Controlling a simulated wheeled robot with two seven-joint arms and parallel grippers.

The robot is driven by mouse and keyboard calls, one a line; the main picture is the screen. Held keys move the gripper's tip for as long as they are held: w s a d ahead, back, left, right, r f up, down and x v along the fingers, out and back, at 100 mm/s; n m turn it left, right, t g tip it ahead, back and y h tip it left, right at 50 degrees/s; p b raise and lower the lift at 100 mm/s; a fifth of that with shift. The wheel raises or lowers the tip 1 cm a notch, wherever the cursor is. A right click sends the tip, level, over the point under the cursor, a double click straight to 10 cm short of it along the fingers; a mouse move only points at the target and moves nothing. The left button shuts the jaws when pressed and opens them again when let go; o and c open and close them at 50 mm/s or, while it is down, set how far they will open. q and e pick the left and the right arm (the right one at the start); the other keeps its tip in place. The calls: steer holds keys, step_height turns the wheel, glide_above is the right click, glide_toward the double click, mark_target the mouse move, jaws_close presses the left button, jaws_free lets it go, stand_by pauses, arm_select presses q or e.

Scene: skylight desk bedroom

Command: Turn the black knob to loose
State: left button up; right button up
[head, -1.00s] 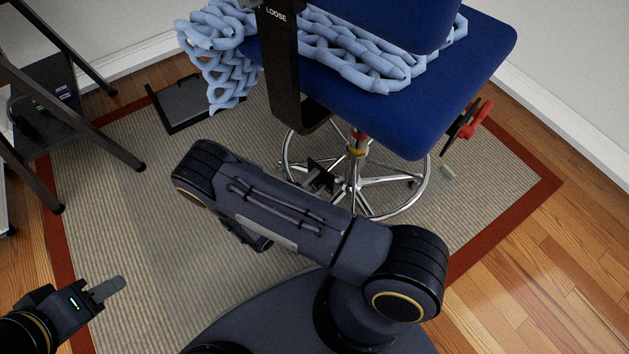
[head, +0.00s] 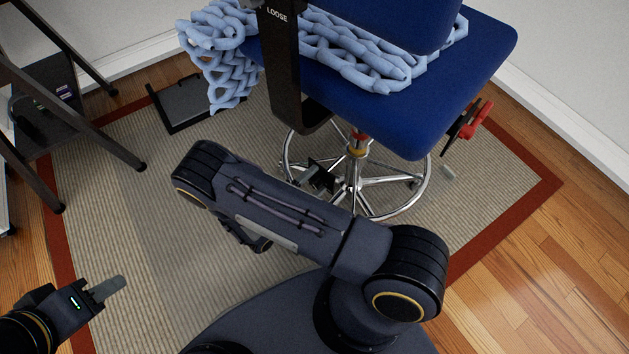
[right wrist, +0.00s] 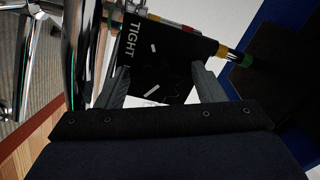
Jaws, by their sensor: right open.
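In the right wrist view a black part (right wrist: 170,50) marked TIGHT, with small white marks, lies between my fingers. The black knob's outline is too dark to make out against it. My right gripper (right wrist: 160,88) is open, one finger on each side of that part; I cannot tell whether they touch it. In the head view I cannot make out the right gripper clearly. My left gripper (head: 110,289) is at the lower left, away from the chair, seen from the side.
A light blue chain (head: 350,55) lies over the seat and hangs at its left. A red-handled tool (head: 473,120) is at the seat's right edge. A chrome foot ring (head: 375,215) circles the chair base. A dark desk frame (head: 75,130) stands at left.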

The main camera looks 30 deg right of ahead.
steer(key=p+v, duration=0.1)
steer(key=v, duration=0.6)
steer(key=shift+a, duration=0.25)
